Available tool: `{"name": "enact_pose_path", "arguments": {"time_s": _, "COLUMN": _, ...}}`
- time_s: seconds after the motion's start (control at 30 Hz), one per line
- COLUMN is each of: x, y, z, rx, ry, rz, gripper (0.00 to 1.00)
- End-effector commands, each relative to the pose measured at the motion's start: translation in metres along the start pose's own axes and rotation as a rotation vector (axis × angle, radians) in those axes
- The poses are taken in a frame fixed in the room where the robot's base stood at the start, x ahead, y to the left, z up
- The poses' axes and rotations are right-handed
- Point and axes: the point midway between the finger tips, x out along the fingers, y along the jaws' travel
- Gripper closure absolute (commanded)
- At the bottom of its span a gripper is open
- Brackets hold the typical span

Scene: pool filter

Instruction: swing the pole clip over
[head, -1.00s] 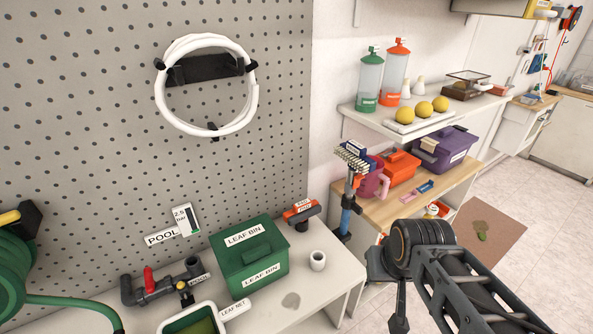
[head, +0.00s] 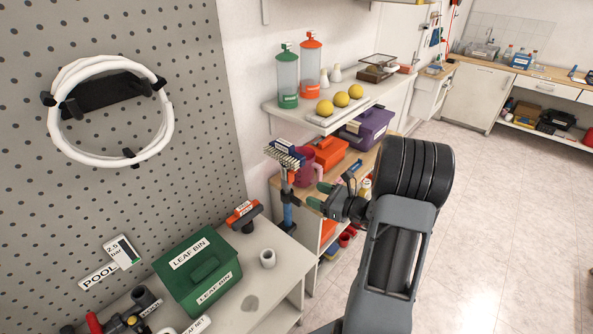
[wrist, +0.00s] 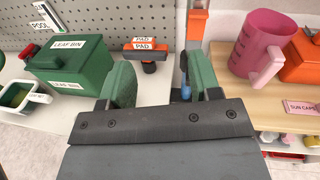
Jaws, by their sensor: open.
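The blue pole (head: 287,214) stands upright between the white bench and the wooden-topped shelf, with a brush head (head: 284,153) at its top. In the wrist view a grey upright with an orange part (wrist: 197,28) stands just beyond my right fingertip; I cannot tell whether this is the pole clip. A bit of blue (wrist: 186,92) shows low beside that finger. My gripper (head: 321,196) is open, its green fingertips to the right of the pole in the head view. In the wrist view my gripper (wrist: 162,80) has nothing between its fingers.
A pink jug (wrist: 262,45) and an orange box (head: 331,152) stand on the wooden top.

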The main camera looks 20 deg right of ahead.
Motion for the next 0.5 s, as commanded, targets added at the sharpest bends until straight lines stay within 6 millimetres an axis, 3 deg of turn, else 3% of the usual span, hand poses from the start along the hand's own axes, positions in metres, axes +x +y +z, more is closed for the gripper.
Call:
{"name": "enact_pose_path", "arguments": {"time_s": 0.1, "x": -0.013, "y": -0.024, "z": -0.009, "rx": 0.071, "ry": -0.039, "rz": -0.110, "gripper": 0.43}}
{"name": "enact_pose_path", "arguments": {"time_s": 0.23, "x": -0.010, "y": -0.035, "z": -0.012, "rx": 0.099, "ry": -0.058, "rz": -0.158, "gripper": 0.43}}
{"name": "enact_pose_path", "arguments": {"time_s": 0.5, "x": 0.037, "y": -0.043, "z": -0.008, "rx": 0.101, "ry": -0.061, "rz": -0.161, "gripper": 0.43}}
